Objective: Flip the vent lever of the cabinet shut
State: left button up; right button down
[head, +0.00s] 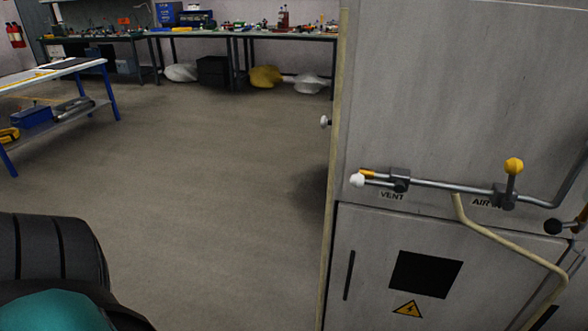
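The grey cabinet (450,80) fills the right side of the head view. Its vent lever has a white knob (357,180) and sits at the left end of a metal pipe, above the VENT label (392,196). The lever points left from its dark valve body (400,180), roughly along the pipe, beside an orange pipe end (367,173). To the right, the air lever with a yellow knob (514,166) stands upright on its valve body (503,196). Neither of my grippers is in view.
A cream pipe (505,240) runs down from the metal pipe across the cabinet front. A black knob (552,227) is at the right. A blue-legged workbench (75,68) stands at left, with dark benches (235,36) at the back. The floor (200,190) left of the cabinet is clear.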

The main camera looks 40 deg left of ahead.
aim_at(358, 180)
jog(key=k+j+u, duration=0.1)
jog(key=u, duration=0.9)
